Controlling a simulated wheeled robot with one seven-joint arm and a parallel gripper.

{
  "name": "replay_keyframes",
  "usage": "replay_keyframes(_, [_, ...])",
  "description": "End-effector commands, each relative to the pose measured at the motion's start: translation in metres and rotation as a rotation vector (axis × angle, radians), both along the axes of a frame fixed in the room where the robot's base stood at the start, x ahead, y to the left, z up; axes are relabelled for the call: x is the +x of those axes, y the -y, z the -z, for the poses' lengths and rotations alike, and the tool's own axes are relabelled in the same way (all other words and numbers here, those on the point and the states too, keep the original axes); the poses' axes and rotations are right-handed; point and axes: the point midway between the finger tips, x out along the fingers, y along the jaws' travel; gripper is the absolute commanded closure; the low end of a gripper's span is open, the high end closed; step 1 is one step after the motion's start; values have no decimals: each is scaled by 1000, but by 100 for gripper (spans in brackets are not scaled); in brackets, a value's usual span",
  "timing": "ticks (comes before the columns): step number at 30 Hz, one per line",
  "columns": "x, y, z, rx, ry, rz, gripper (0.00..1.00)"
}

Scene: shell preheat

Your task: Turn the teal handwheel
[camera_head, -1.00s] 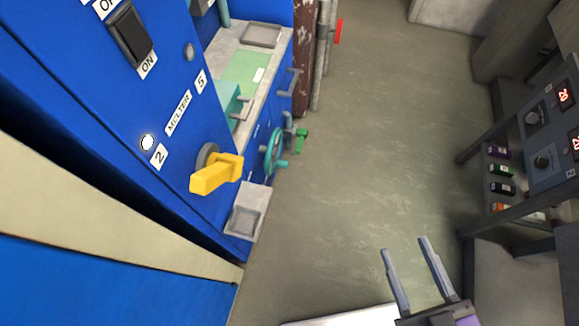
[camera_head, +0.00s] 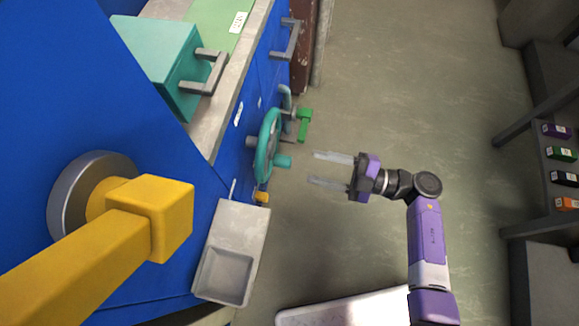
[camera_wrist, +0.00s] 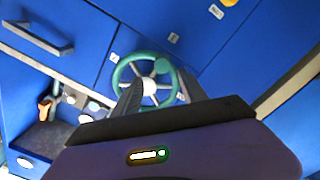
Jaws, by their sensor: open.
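The teal handwheel (camera_head: 267,146) is mounted on the blue cabinet front, left of my gripper in the head view. A short teal knob sticks out from its rim. In the wrist view the handwheel (camera_wrist: 146,84) shows pale spokes and a pale hub, with the teal knob at its upper right. My gripper (camera_head: 320,168) is open and empty, its fingers pointing left toward the wheel with a gap between. In the wrist view my gripper (camera_wrist: 155,100) has its fingers overlapping the wheel's lower part in the picture. The lower rim is partly hidden.
A yellow lever (camera_head: 110,235) juts out close to the head camera. A grey tray (camera_head: 229,268) sits below the wheel, and a green-handled valve (camera_head: 304,125) is beside it. A teal box with a handle (camera_head: 165,60) rests above.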

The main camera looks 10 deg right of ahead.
Motion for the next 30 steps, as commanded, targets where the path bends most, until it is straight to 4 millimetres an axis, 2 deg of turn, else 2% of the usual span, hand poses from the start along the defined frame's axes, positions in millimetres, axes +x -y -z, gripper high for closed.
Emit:
replay_keyframes(5, [6, -13, 7, -3, -12, -24, 50])
replay_keyframes(12, [19, -47, 7, -2, -10, -24, 50])
replay_keyframes(18, [28, -68, 6, -3, -10, -22, 50])
replay_keyframes(30, [32, -75, 5, -3, -10, -19, 50])
